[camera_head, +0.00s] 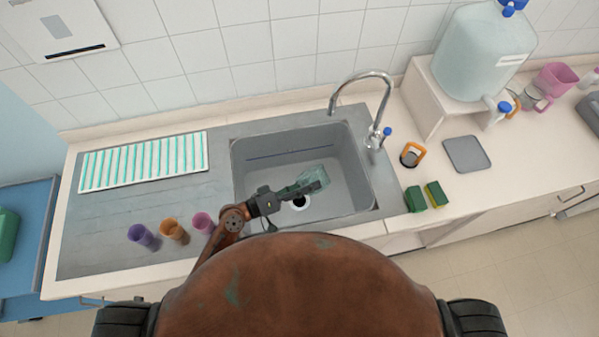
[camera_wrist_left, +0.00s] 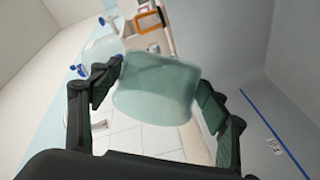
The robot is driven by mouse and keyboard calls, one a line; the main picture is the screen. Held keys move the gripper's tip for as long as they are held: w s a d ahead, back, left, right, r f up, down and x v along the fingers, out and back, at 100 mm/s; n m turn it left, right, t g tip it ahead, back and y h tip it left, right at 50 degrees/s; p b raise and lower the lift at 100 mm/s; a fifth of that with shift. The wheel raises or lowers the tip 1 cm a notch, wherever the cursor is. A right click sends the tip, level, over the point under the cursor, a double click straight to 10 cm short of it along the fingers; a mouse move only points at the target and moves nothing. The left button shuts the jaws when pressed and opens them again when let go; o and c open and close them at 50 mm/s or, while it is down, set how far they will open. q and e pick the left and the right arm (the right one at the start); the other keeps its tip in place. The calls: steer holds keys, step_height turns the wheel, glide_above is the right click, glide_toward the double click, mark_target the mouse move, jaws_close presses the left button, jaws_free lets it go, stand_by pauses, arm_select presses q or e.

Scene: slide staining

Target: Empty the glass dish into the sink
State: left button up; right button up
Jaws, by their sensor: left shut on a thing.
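The glass dish (camera_head: 314,178) is a small pale green, see-through vessel held over the sink (camera_head: 345,150), near its dark round drain. My left gripper (camera_head: 303,187) is shut on it. In the left wrist view the dish (camera_wrist_left: 155,90) sits between the two dark fingers of the left gripper (camera_wrist_left: 158,92) and looks tilted. I cannot tell whether any liquid is in the dish. My right gripper is in neither view.
A chrome faucet (camera_head: 374,100) arches over the sink's right back corner. Purple (camera_head: 144,237), orange (camera_head: 175,231) and pink (camera_head: 203,223) cups stand left of my left arm. Green sponges (camera_head: 415,198) lie right of the sink. A large water jug (camera_head: 480,55) stands at back right.

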mark_target(319, 192)
arm_select(q)
steer(key=r+m, duration=0.1)
steer(key=r+m+p, duration=0.1)
steer(key=shift+s+d+m, duration=0.15)
steer(key=shift+s+m, duration=0.1)
steer(key=shift+m, duration=0.05)
steer(key=s+d+m+p, duration=0.1)
steer(key=p, duration=0.1)
steer(key=s+d+r+m+y+p, duration=0.1)
steer(key=m+p, duration=0.1)
steer(key=s+d+r+m+y+p, duration=0.1)
steer(key=m+p, duration=0.1)
steer(key=shift+s+t, duration=0.3)
steer(key=shift+t, duration=0.1)
steer(key=shift+s+d+f+m+p, duration=0.35)
steer(key=shift+s+f+m, duration=0.25)
steer(key=shift+m, duration=0.4)
steer(key=shift+w+f, duration=0.1)
